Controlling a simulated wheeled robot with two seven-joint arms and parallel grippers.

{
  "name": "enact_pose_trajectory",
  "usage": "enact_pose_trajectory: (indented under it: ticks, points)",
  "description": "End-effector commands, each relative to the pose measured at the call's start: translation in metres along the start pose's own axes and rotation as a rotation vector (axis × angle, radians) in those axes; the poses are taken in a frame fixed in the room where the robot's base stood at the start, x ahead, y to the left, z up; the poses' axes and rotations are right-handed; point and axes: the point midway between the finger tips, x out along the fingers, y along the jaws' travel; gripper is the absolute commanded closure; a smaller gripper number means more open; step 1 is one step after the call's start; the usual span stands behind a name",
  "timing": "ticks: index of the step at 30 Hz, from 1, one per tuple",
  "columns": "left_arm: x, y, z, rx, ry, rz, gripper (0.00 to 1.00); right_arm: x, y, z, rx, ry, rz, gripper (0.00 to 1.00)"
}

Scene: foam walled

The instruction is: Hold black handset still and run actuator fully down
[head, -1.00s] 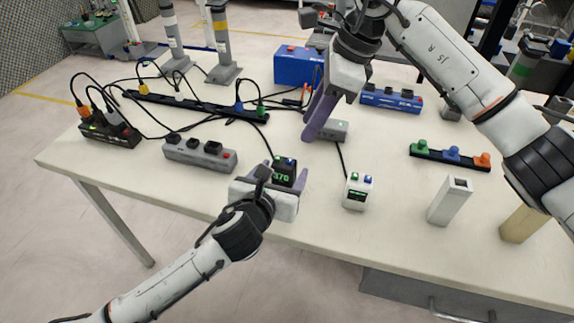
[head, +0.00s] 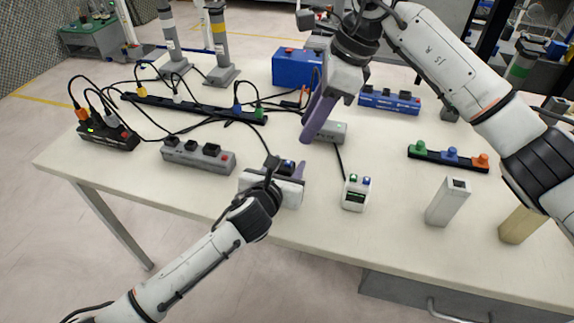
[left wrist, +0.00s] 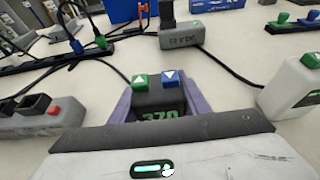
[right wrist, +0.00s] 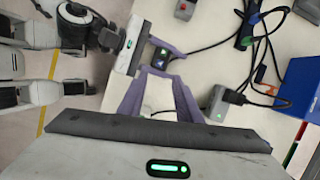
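The black handset (left wrist: 158,98) stands at the table's front edge with green digits reading about 370. Its green button (left wrist: 141,81) bears an up arrow and its blue button (left wrist: 170,78) a down arrow. My left gripper (head: 287,170) has a finger on each side of the handset and hides most of it in the head view. Its fingers look spread; any contact is unclear. My right gripper (head: 307,138) hangs above the table behind the handset, fingers apart and empty in the right wrist view (right wrist: 158,78). I cannot tell which thing is the actuator.
A white handset (head: 356,192) with similar buttons stands right of the black one. A grey box (head: 331,131) lies behind, near my right gripper. A grey switch box (head: 198,155) is to the left. Cables cross the table. Two grey columns (head: 220,45) stand at the back.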

Motion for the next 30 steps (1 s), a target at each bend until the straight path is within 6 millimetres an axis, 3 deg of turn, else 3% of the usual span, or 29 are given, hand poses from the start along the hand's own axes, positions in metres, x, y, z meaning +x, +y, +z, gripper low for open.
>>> enact_pose_trajectory:
  ticks: [1, 7, 30]
  points:
    - [-0.0001, 0.0, -0.0002, 0.0, 0.0, 0.0, 0.83, 0.0, 0.0, 0.0, 0.0, 0.0, 0.0, 0.69]
    - [-0.0001, 0.0, -0.0003, 0.0, 0.0, 0.0, 0.83, 0.0, 0.0, 0.0001, 0.0, 0.0, 0.0, 1.0]
    - [-0.0001, 0.0, -0.0005, 0.0, 0.001, 0.0, 0.83, 0.0, 0.0, 0.0, 0.0, 0.0, 0.0, 1.0]
